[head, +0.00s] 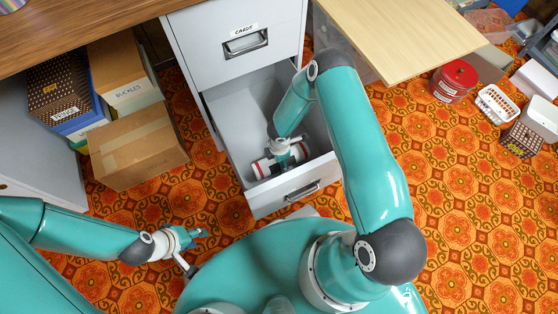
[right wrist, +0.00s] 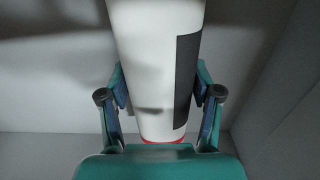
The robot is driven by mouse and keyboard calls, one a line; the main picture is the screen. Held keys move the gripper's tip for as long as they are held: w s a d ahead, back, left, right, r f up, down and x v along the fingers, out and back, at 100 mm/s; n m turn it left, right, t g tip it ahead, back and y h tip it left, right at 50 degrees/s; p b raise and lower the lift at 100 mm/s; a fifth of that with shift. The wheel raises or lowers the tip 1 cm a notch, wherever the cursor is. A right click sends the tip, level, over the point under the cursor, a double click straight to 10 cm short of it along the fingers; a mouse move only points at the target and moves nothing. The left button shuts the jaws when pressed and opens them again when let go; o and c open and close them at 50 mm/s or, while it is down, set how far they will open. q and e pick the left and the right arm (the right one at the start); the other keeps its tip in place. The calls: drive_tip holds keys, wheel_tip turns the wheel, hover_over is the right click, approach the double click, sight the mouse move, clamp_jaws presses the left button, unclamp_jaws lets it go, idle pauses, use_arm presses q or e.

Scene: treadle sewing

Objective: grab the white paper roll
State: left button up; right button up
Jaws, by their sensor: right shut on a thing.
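The white paper roll (right wrist: 150,75) lies between the fingers of my right gripper (right wrist: 160,105) in the right wrist view. It has a dark patch along one side and a red edge at its lower end. In the head view the roll (head: 264,168) is inside the open lower drawer (head: 262,205), partly hidden by my right gripper (head: 281,160), which reaches down from above and is shut on it. My left gripper (head: 198,238) is low at the left above the patterned floor, away from the drawer; its finger gap is too small to judge.
The drawer's walls surround the right gripper, under a shut upper drawer (head: 243,43). Cardboard boxes (head: 135,148) stand left of the cabinet. A wooden board (head: 400,35) juts out at the right.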

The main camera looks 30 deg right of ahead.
drive_tip(key=c, duration=0.4)
drive_tip(key=shift+o, duration=0.2)
wheel_tip(320, 180, up, 20)
drive_tip(key=p, duration=0.7)
